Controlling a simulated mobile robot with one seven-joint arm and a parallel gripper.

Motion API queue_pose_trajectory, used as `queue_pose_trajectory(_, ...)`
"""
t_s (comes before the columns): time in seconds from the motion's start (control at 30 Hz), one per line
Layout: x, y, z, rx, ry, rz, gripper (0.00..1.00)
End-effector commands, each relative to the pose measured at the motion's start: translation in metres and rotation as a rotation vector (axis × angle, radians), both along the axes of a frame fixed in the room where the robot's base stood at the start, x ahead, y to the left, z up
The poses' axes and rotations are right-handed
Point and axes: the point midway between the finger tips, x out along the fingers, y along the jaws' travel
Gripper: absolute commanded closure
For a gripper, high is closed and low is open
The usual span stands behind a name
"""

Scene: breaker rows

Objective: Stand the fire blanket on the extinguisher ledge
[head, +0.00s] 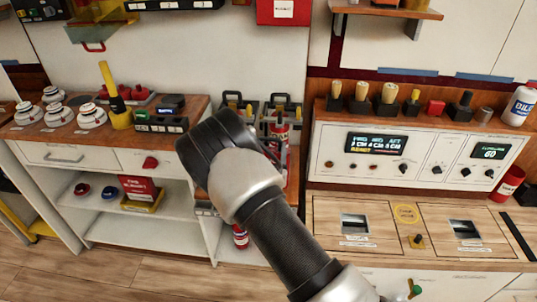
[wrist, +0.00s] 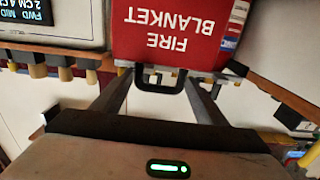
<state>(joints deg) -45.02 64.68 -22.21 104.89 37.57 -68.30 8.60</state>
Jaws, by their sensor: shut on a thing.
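The fire blanket (wrist: 172,35) is a red box with white lettering and a black handle. It fills the top middle of the wrist view, its lettering upside down there. My gripper (wrist: 160,82) is shut on it at the handle end, with a finger on each side of the handle. In the head view my arm hides most of the gripper and I cannot make out the held box clearly. A red can-like thing with a pale label (head: 279,132) shows just beyond my wrist. I cannot tell for sure which wooden surface is the extinguisher ledge.
A control panel (head: 408,155) stands at the right, with several knobbed pegs on its top. A wooden wall shelf (head: 390,10) hangs above it. A bench (head: 35,130) at the left holds white domed pieces. A labelled red box (head: 138,187) sits on its lower shelf.

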Motion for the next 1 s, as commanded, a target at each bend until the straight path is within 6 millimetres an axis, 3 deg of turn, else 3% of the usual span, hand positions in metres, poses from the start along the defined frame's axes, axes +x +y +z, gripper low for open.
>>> queue_pose_trajectory(0.1, 0.0005, 0.0002, -0.0127, 0.001, -0.005, 0.001, 0.94)
queue_pose_trajectory(0.47, 0.0006, 0.0000, -0.0163, 0.002, -0.005, 0.000, 0.94)
queue_pose_trajectory(0.5, -0.0001, -0.0001, -0.0168, 0.001, 0.000, 0.000, 0.28)
queue_pose_trajectory(0.57, -0.0001, -0.0001, -0.0166, 0.001, 0.000, 0.000, 0.18)
queue_pose_trajectory(0.6, -0.0001, -0.0001, -0.0166, 0.001, 0.000, 0.000, 0.15)
queue_pose_trajectory(1.0, -0.0054, 0.0006, -0.0141, 0.001, 0.002, 0.000, 0.15)
